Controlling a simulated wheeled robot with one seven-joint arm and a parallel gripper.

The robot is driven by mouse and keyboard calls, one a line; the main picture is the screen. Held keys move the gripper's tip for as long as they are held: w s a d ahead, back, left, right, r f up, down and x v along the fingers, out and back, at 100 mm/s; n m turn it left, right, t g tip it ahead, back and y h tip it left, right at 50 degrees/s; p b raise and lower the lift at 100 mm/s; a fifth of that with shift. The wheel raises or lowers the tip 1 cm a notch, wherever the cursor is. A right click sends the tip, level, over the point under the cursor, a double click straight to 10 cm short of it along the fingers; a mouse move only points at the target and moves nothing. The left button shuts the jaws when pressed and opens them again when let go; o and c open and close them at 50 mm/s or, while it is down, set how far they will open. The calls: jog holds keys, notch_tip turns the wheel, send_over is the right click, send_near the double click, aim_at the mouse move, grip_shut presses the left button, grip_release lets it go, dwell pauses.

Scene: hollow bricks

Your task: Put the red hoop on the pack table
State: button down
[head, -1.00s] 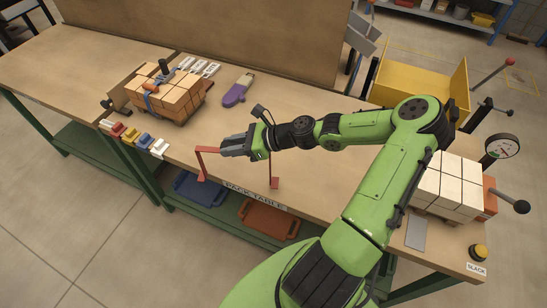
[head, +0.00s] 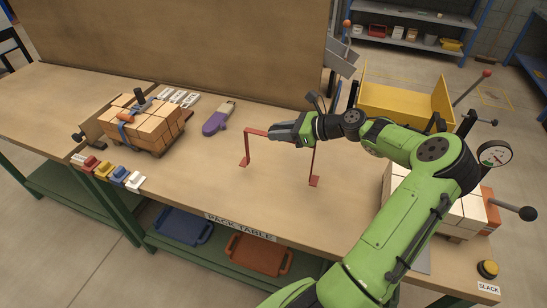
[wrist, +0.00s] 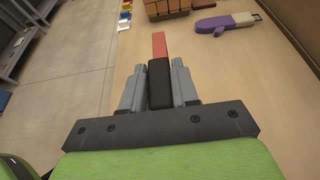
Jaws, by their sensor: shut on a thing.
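The red hoop (head: 247,149) is a thin red frame with a top bar and two legs ending in small flat feet. My gripper (head: 271,132) is shut on its top bar, and the hoop is upright over the middle of the pack table (head: 215,192). Its feet look at or just above the tabletop; I cannot tell whether they touch. In the wrist view the red bar of the hoop (wrist: 158,44) sticks out beyond my gripper's fingers (wrist: 158,85). Part of the bar is hidden by the gripper.
A strapped stack of bricks (head: 150,128) stands at the left, with coloured clips (head: 105,170) in front. A purple-handled tool (head: 217,120) lies behind the hoop. Pale bricks (head: 468,212) stand at the right, partly behind my arm. The tabletop in front of the hoop is clear.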

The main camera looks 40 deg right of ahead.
notch_tip(320, 180, down, 5)
jog(key=shift+r+b, duration=0.1)
jog(key=shift+b, duration=0.4)
jog(key=c, duration=0.8)
grip_release()
jog(key=shift+c, duration=0.2)
